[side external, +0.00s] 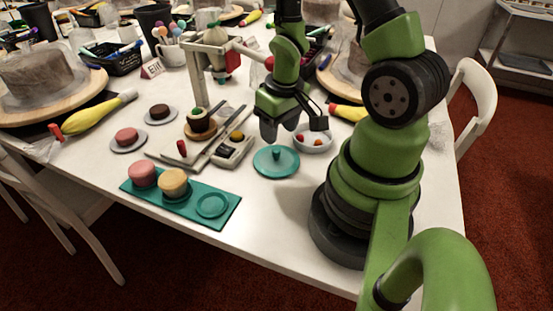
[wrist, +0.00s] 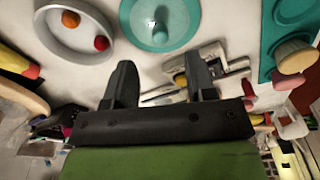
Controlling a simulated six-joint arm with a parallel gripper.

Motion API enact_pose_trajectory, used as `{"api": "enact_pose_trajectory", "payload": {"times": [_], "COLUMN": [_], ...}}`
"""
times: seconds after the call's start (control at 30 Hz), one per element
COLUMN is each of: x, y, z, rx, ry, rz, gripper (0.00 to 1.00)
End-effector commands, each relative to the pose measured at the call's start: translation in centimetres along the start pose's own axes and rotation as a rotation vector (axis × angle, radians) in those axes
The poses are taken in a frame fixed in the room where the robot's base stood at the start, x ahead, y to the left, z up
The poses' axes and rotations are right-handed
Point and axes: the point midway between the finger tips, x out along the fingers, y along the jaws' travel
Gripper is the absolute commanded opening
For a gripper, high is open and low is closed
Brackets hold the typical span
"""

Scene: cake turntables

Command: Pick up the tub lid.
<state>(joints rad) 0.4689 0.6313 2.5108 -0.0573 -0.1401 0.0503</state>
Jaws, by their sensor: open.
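The tub lid, a round teal disc with a small central knob, (side external: 264,168) lies flat on the white table in the side view. It also shows at the top of the wrist view (wrist: 147,37), partly cut off by the frame edge. My gripper (side external: 281,136) is above the table by the lid's far side, pointing down, apart from the lid. In the wrist view my gripper (wrist: 160,78) has its two dark fingers spread with nothing between them, and the lid lies beyond the fingertips.
A white bowl (side external: 326,147) with red and orange balls stands close to the lid's right. A teal tray (side external: 226,218) with two small cakes and an empty ring lies front left. A grey device (side external: 236,152) stands left of the lid. Table in front of the lid is clear.

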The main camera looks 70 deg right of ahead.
Motion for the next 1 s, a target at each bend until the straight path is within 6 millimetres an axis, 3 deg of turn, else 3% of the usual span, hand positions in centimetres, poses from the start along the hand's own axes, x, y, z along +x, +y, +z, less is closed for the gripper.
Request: {"api": "enact_pose_trajectory", "payload": {"times": [0.33,0.7,1.0], "x": [2.2,6.3,6.6], "y": [0.0,-0.1,-0.1], "z": [0.1,0.2,0.1], "rx": [0.001,0.001,0.002], "ry": [-0.003,-0.004,-0.001], "rz": [0.001,0.000,0.000], "gripper": [0.51,0.51,0.51]}}
